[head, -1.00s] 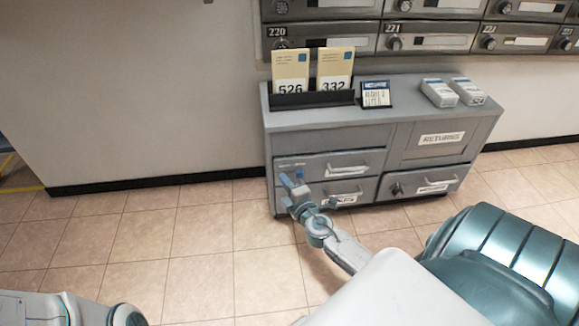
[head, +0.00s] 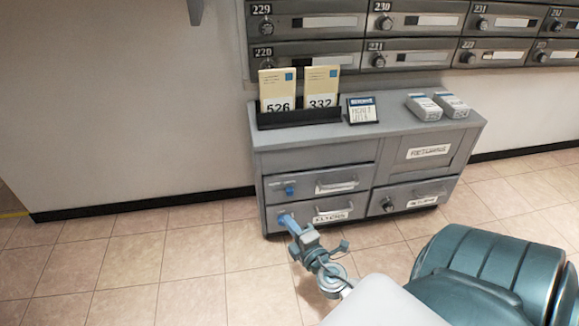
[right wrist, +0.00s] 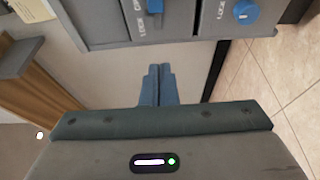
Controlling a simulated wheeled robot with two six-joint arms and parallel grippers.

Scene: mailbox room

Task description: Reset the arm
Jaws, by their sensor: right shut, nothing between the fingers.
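My right arm comes in from the lower right of the head view. Its right gripper (head: 288,222) is in front of the lower left drawer of the grey cabinet (head: 310,160). In the right wrist view the two blue fingers (right wrist: 158,72) are together with nothing between them. They point toward the cabinet's drawer fronts, and I cannot tell exactly how far apart they are from them. A blue knob (right wrist: 246,12) shows at the top right of that view. My left gripper is not in view.
On the cabinet top stand a black holder (head: 300,118) with two numbered cards, a small sign (head: 362,111) and two stacks of cards (head: 424,107). Metal mailboxes (head: 420,45) line the wall above. The tiled floor (head: 130,265) on the left is clear.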

